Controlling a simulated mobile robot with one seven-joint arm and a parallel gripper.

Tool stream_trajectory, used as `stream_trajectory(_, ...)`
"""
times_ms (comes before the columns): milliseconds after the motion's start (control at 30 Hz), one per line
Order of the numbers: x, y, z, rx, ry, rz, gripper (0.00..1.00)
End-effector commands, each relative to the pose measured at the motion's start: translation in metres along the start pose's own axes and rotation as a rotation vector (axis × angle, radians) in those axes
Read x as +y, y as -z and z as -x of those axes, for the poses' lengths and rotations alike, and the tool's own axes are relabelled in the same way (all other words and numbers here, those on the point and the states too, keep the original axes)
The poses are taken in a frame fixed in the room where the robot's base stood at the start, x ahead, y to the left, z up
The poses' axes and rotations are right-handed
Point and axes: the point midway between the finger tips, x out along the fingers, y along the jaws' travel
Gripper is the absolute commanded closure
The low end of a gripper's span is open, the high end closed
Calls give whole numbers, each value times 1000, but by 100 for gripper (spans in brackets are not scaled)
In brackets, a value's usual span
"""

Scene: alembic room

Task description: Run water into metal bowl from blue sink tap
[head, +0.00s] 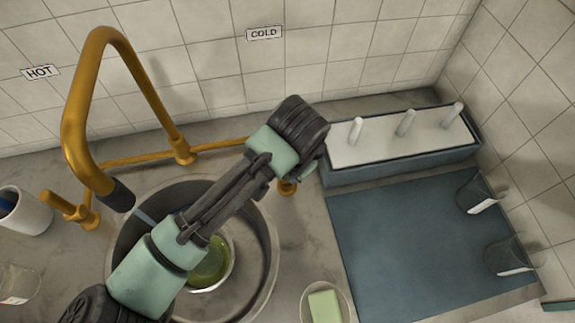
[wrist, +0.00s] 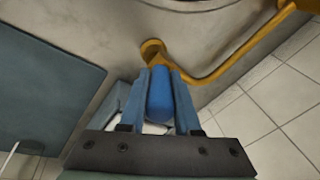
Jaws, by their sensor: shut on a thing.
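My gripper (wrist: 160,98) is shut on the blue tap handle (wrist: 159,95), one finger on each side, in the wrist view. The handle sits by a brass fitting (wrist: 153,50) on the pipe. In the head view my wrist hides the gripper and the blue handle; only a bit of brass (head: 287,187) shows below it. The brass spout (head: 72,120) ends in a dark nozzle (head: 120,196) over the sink (head: 262,250). A pale streak, like water, slants from the nozzle behind my arm. The bowl (head: 228,275) stands in the sink, partly hidden, with something green inside.
A hot tap handle (head: 62,207) and white cup (head: 25,215) are at left. At right are a blue mat (head: 400,250) with glasses (head: 478,195), a pegged rack (head: 390,140) and a soap dish (head: 345,302). Tiled walls close the back and right.

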Motion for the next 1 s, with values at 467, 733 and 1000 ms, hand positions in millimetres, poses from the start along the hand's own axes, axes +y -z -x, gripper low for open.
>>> stream_trajectory(467,0,0,0,-1,-3,2,39)
stream_trajectory(733,0,0,4,1,-2,1,39)
stream_trajectory(1000,0,1,49,4,-1,-1,39)
